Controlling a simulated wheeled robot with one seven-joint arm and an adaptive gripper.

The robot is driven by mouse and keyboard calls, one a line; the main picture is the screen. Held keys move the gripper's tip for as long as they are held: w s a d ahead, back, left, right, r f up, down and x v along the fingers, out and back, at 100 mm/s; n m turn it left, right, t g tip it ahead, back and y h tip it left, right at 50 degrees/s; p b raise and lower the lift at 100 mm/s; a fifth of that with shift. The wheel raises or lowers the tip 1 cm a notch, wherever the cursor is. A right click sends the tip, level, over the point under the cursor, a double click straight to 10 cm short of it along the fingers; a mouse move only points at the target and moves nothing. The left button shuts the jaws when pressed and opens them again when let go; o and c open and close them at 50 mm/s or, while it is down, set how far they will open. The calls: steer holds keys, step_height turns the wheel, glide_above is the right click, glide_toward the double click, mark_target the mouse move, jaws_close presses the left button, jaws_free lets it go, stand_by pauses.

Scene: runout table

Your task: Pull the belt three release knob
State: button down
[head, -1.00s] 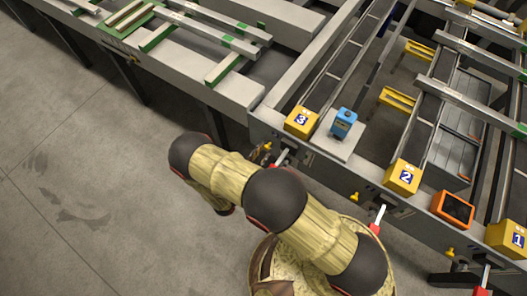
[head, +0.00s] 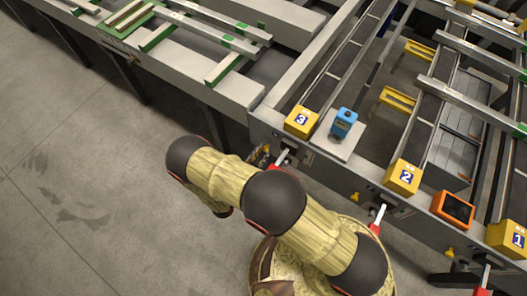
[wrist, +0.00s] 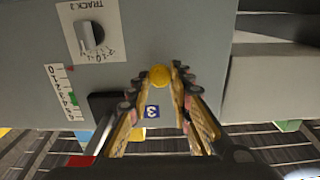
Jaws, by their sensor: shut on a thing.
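The belt three release knob (wrist: 160,75) is a small round yellow knob on the grey frame face, by a blue label with a 3 (wrist: 153,111). In the wrist view my gripper (wrist: 161,82) has its two fingers on either side of the knob, shut on it. In the head view my gripper (head: 259,156) is at the frame face below the yellow block marked 3 (head: 301,122), mostly hidden behind my arm. The knob cannot be made out there.
A red-tipped lever (head: 281,160) sits just right of my gripper. Another yellow knob (head: 355,197) is further right, below the block marked 2 (head: 403,177). Open floor lies to the left.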

steer(key=shift+s+a, duration=0.3)
steer(key=c, duration=1.6)
jaws_free()
steer(key=shift+s, duration=0.1)
steer(key=v, duration=1.2)
